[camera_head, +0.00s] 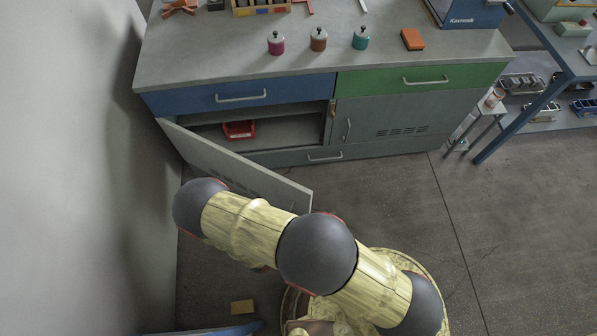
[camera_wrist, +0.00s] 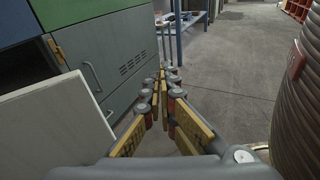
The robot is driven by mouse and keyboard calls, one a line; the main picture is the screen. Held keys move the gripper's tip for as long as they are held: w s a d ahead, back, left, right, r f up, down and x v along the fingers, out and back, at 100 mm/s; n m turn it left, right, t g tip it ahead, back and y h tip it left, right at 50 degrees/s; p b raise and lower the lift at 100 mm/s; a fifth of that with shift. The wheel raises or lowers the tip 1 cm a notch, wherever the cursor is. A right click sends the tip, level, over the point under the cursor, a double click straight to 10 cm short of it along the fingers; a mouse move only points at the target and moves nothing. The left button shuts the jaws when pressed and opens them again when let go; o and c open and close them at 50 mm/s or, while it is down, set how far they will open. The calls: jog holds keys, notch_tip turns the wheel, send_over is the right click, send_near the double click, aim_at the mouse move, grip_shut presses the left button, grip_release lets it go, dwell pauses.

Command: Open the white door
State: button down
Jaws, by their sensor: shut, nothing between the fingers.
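The white door (camera_head: 235,163) of the cabinet stands swung out from the left compartment, under the blue drawer, in the head view. Its free end points toward my arm, and the compartment behind it is exposed. In the wrist view, the pale door panel (camera_wrist: 45,125) fills the lower left. My gripper (camera_wrist: 162,76) is shut and empty, its fingers together, to the right of the door's free edge. It points along the cabinet front. I cannot tell whether it touches the door. In the head view my gripper is hidden behind my arm.
A red bin (camera_head: 239,129) sits inside the open compartment. The grey right door (camera_head: 390,122) with vents and a handle is closed. A wall (camera_head: 65,170) stands close on the left. A yellow block (camera_head: 242,307) lies on the floor. Floor at the right is clear.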

notch_tip(320, 180, up, 3)
jog(key=s+d+m+g+p, duration=0.1)
jog(key=s+m+g+p, duration=0.15)
jog(key=m+g, duration=0.75)
notch_tip(320, 180, up, 6)
jog(key=m+g+y+p, duration=0.4)
jog(key=m+y, duration=0.7)
jog(key=m, duration=0.3)
send_over(305, 189)
jog(key=shift+w, duration=0.1)
jog(key=w+r+m+t+y+p, duration=0.25)
jog(key=w+r+m, duration=0.2)
jog(key=w, duration=0.65)
jog(key=s+a+f+m+y+b, duration=0.1)
jog(key=s+f+b, duration=0.3)
jog(key=f, duration=0.6)
jog(key=shift+s+a+b, duration=0.4)
jog(key=shift+s+a, duration=0.15)
jog(key=shift+s, duration=0.15)
jog(key=shift+s, duration=0.1)
